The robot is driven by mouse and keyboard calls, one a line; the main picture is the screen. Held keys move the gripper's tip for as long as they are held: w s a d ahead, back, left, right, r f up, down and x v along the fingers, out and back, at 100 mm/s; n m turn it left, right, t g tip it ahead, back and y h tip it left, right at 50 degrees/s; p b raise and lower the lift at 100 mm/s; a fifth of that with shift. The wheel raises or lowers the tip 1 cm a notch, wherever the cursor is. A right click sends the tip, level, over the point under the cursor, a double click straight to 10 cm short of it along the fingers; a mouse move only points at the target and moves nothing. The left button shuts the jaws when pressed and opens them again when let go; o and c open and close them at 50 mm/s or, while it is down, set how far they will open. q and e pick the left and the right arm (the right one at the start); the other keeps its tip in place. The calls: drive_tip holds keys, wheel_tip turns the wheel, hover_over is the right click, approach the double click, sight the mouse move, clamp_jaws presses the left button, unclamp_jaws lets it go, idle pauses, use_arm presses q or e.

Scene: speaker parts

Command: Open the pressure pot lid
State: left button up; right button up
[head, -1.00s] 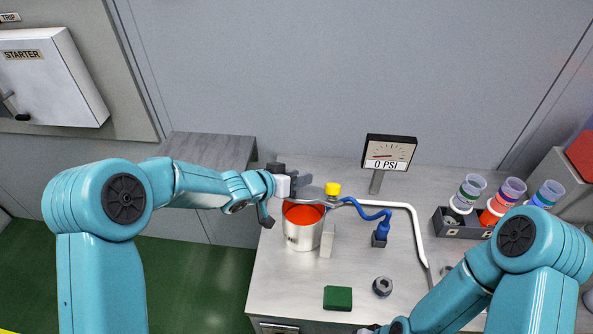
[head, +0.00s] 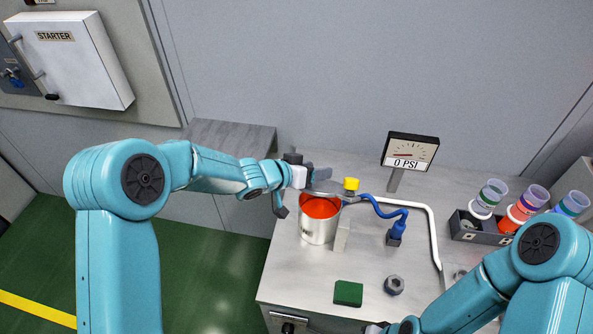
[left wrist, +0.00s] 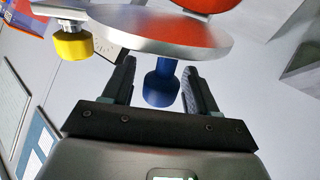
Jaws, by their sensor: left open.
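The pressure pot (head: 318,230) is a silver cylinder near the left edge of the bench. Its red inside shows from above, and the grey lid (head: 328,190) stands tilted up at its back. In the left wrist view the lid (left wrist: 140,36) is a silver disc with a blue knob (left wrist: 161,84). A yellow cap (head: 351,184) sits beside the lid and also shows in the left wrist view (left wrist: 72,45). My left gripper (head: 312,178) is open at the lid, its fingers (left wrist: 158,85) on either side of the knob. My right gripper's fingers do not show.
A blue hose (head: 385,209) runs from the pot to a blue fitting (head: 397,229). A gauge (head: 410,152) reads 0 PSI. A green block (head: 348,293) and a hex nut (head: 394,285) lie in front. A tray (head: 480,232) with cups stands right.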

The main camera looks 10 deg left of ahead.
use_arm(q)
drive_tip(key=v, duration=1.5)
drive_tip(key=shift+a, duration=0.15)
